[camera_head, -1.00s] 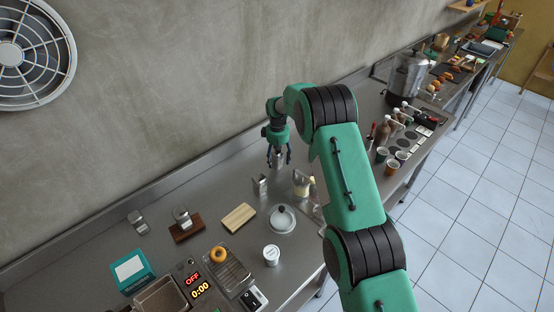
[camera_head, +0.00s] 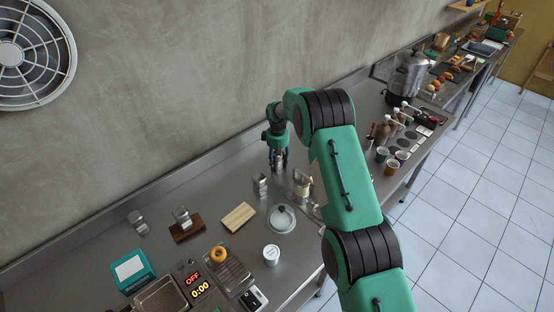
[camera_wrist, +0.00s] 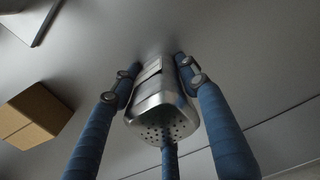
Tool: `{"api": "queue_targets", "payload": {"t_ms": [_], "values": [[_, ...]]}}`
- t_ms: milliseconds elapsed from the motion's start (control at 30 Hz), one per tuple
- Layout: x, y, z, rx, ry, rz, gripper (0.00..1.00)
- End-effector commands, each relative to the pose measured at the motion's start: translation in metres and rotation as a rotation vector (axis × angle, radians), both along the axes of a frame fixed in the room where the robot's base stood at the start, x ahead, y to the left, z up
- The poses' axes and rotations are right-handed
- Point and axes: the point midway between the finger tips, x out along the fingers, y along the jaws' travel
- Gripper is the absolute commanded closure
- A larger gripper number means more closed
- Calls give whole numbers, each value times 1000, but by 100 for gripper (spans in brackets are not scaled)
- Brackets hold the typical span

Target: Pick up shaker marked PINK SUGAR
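A metal shaker (camera_wrist: 160,105) with a perforated top stands between the blue fingers of my gripper (camera_wrist: 158,68) in the wrist view. The fingers lie close along both sides of it, and a third finger shows at its near side. A label on its side is too oblique to read, so I cannot confirm PINK SUGAR. In the head view my gripper (camera_head: 278,162) points down at the counter near the wall, with the shaker mostly hidden among its fingers. A similar metal container (camera_head: 260,185) stands just left of it.
A jug-like container (camera_head: 302,184) stands right of my gripper. A lidded round pan (camera_head: 282,218), a wooden block (camera_head: 238,217) and a white-lidded tub (camera_head: 271,254) are nearer. A brown box-shaped thing (camera_wrist: 35,115) shows left in the wrist view. The wall (camera_head: 190,110) is close behind.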

Motion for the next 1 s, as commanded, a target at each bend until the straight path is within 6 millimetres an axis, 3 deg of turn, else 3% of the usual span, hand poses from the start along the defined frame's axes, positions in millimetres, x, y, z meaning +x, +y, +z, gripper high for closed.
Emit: {"api": "queue_targets", "payload": {"t_ms": [33, 100, 567, 1000], "values": [[0, 0, 0, -1, 1, 0, 73], [0, 0, -1, -1, 1, 0, 87], [0, 0, 7, 0, -1, 0, 87], [1, 0, 64, 1, -2, 0, 87]]}}
